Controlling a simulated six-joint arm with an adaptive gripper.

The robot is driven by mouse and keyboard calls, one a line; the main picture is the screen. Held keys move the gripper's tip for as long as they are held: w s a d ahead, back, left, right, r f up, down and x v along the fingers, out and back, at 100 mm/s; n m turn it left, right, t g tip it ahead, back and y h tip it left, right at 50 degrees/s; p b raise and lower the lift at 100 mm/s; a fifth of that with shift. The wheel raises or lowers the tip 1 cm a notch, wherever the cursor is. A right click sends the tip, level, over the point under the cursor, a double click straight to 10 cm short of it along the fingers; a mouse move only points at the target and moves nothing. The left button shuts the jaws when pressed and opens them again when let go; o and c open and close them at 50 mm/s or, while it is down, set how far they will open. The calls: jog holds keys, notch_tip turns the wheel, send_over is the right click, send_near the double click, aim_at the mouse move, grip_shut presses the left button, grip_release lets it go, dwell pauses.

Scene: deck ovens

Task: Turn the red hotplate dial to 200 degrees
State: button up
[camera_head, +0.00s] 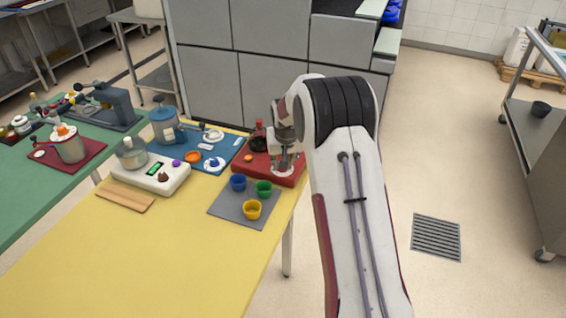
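The red hotplate (267,173) sits at the far right part of the yellow table, with a dark round plate (258,144) toward its back. A small orange round part (248,158) shows on its top; I cannot tell whether it is the dial. My gripper (284,168) points down over the right part of the hotplate and covers some of it. Whether it touches anything, and whether its fingers are open or shut, is too small to tell. No dial markings or degree numbers can be read.
A grey mat (232,213) with a blue cup (238,182), a green cup (264,188) and a yellow cup (252,210) lies in front of the hotplate. A white device (132,177) and a blue mat (225,141) are left. The table's near part is clear.

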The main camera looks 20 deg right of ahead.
dwell(0.4)
jog(key=o, duration=1.1)
jog(key=shift+r, duration=0.1)
jog(key=v, duration=1.1)
jog(key=shift+s+r, duration=0.2)
jog(key=shift+r, duration=0.15)
jog(key=shift+a, duration=0.15)
